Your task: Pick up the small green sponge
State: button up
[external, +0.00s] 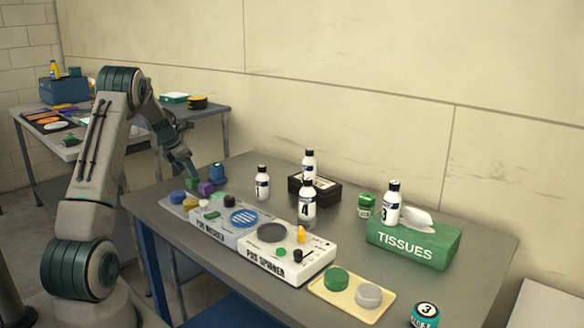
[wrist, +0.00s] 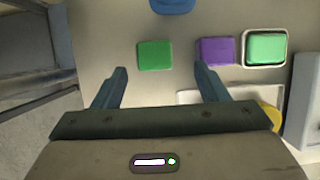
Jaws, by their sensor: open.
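A small green block (wrist: 155,55), which looks like the sponge, lies on the grey table top. It sits ahead of my gripper (wrist: 161,75), between the lines of its two fingers. The fingers are open and empty, with the block apart from them. In the external view the green block (external: 192,183) is just below my gripper (external: 189,172), at the table's left end. A purple block (wrist: 215,50) lies right of it, ahead of the right fingertip.
A blue object (external: 216,173) stands behind the blocks. A white pod washer unit (external: 208,231) and pod spinner (external: 290,258) line the table's front. Bottles, a green tissue box (external: 413,243) and a cream tray (external: 340,302) are farther right.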

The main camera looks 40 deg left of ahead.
aim_at(190, 179)
jog(key=x, duration=0.3)
jog(key=p+x, duration=0.1)
jog(key=shift+s+a+f, duration=0.25)
jog(key=shift+a+f, duration=0.05)
jog(key=shift+a, duration=0.1)
jog(key=shift+w+f, duration=0.2)
jog(key=shift+f, duration=0.05)
jog(key=shift+c, duration=0.4)
jog(key=c, duration=1)
jog(key=shift+o, duration=0.2)
